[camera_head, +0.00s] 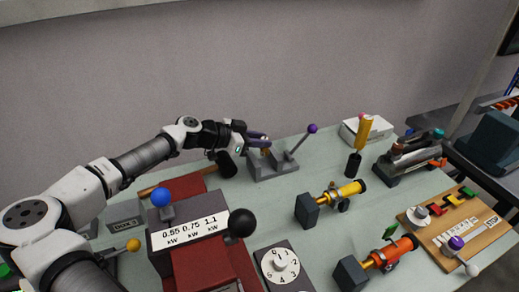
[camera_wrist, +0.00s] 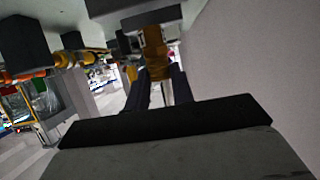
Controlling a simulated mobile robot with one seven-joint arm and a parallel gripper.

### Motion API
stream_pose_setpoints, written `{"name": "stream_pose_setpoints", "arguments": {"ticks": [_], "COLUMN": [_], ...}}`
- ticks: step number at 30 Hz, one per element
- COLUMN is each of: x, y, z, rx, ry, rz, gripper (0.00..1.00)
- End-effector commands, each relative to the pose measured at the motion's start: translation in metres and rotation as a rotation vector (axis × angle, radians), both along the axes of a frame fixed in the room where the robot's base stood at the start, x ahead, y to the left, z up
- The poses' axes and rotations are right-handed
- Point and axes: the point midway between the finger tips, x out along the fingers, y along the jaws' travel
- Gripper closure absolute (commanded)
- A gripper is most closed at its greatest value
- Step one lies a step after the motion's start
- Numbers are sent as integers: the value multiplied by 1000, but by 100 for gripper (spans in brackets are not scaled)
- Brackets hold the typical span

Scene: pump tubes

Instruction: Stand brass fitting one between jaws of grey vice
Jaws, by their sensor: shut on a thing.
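The grey vice (camera_head: 273,172) stands at the back of the table in the head view, with a lever that has a purple knob. My gripper (camera_head: 262,139) is just above its jaws, reaching in from the left. In the wrist view my gripper (camera_wrist: 158,75) is shut on a brass fitting (camera_wrist: 155,48). The fitting's far end meets a dark grey block (camera_wrist: 150,18), which looks like part of the vice. A little brass shows under the fingers in the head view. The jaws partly hide the fitting's lower end, and I cannot tell whether it touches the vice floor.
A black-headed mallet (camera_head: 226,164) lies close left of the vice. A yellow-handled tool (camera_head: 362,133) stands to the right, before a white box (camera_head: 352,127). Yellow (camera_head: 340,195) and orange (camera_head: 390,253) tube assemblies lie front right.

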Motion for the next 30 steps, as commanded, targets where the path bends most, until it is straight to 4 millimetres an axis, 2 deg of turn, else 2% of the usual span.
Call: {"name": "stream_pose_setpoints", "arguments": {"ticks": [5, 13, 24, 25, 29, 30], "x": [0, 0, 0, 0, 0, 0], "y": [0, -1, 0, 0, 0, 0], "z": [-10, -46, -52, -52, -52, -52], "rx": [-3, -2, 0, 0, 0, 0], "ry": [1, 0, 1, 1, 0, 0], "rz": [1, -1, 0, 0, 0, 0], "gripper": [100, 100, 100, 72, 55, 55]}}
